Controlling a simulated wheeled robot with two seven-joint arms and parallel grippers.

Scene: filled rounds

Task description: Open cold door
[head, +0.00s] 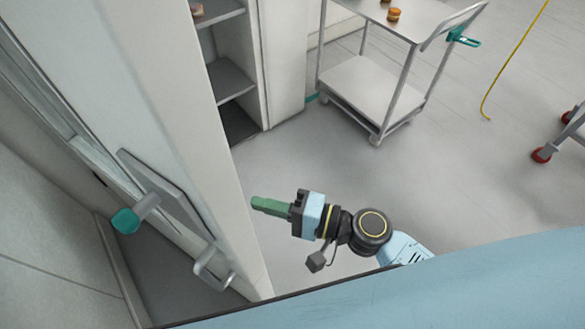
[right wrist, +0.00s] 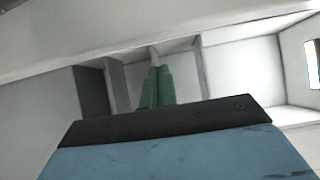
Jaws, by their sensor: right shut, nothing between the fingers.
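The white cold door (head: 165,70) runs from the upper left down to the bottom centre of the head view and stands ajar. On its left side are a grey plate (head: 165,190), a latch with a teal knob (head: 126,220) and a looped metal handle (head: 210,268). My right gripper (head: 256,204) has its green fingers shut and empty, pointing left, close to the door's right-hand edge; I cannot tell whether they touch. In the right wrist view the fingers (right wrist: 157,85) are together. My left gripper is not in view.
White shelving (head: 230,80) stands behind the door. A steel cart (head: 370,95) carrying small round items stands at the upper right. A yellow hose (head: 508,60) and a red-wheeled stand (head: 543,155) are farther right. The grey floor between is clear.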

